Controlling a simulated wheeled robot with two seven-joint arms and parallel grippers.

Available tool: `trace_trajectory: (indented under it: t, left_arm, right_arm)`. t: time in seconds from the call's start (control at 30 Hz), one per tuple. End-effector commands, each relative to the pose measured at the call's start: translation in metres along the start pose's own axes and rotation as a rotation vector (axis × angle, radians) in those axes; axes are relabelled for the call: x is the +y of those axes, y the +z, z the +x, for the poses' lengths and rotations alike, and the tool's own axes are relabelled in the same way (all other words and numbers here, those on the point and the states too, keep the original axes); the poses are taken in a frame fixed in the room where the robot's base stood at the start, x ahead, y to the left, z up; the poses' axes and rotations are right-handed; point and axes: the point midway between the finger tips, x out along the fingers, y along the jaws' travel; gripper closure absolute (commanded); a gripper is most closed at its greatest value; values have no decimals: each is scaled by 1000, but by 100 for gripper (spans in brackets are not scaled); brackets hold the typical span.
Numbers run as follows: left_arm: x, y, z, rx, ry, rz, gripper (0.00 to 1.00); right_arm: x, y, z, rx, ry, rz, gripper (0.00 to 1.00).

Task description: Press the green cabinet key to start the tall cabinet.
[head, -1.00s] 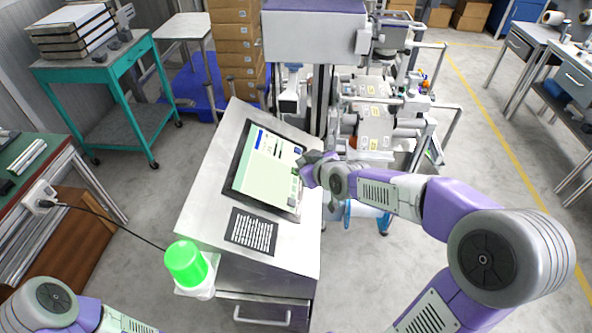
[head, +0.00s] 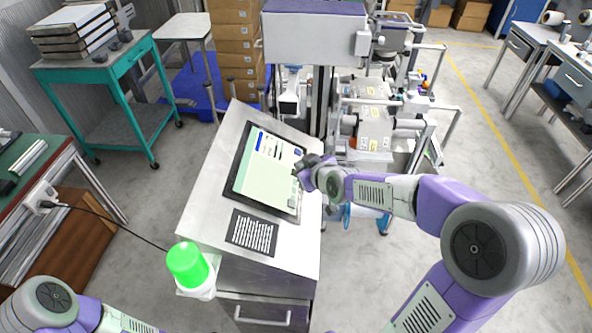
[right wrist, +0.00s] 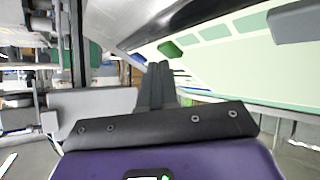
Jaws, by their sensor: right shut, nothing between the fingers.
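A touch screen (head: 262,172) with a pale green page and a dark frame lies on the sloped top of a grey console (head: 205,200). In the right wrist view a dark green key (right wrist: 169,50) shows on the panel, just beyond the fingertips. My right gripper (head: 301,168) is shut and empty at the right edge of the screen; its fingers (right wrist: 158,68) point toward the panel. I cannot tell whether the tips touch it. The green key is not clear in the head view. I cannot tell which thing is the tall cabinet. My left gripper is out of view.
A lit green lamp (head: 188,264) stands at the console's front left corner. A black text plate (head: 252,233) lies below the screen. Behind are a machine with rollers (head: 375,125) and stacked cardboard boxes (head: 238,45). A teal cart (head: 100,70) stands at left.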

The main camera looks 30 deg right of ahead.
Motion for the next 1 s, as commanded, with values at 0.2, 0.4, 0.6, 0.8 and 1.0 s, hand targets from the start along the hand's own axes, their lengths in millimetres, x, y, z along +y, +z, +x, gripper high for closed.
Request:
trace_trajectory:
  t: [0.2, 0.4, 0.6, 0.8, 1.0]
  left_arm:
    - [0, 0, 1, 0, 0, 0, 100]
    - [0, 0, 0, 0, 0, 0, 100]
    - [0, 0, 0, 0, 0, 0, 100]
    - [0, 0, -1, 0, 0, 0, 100]
    - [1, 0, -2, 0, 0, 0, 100]
  right_arm:
    - [0, 0, 0, 0, 0, 0, 100]
    - [-1, 1, 1, 0, -1, 1, 100]
    - [-2, 2, 3, -1, -2, 1, 100]
    - [-3, 3, 4, 0, -1, 0, 100]
    - [-5, 4, 6, 0, -1, 0, 100]
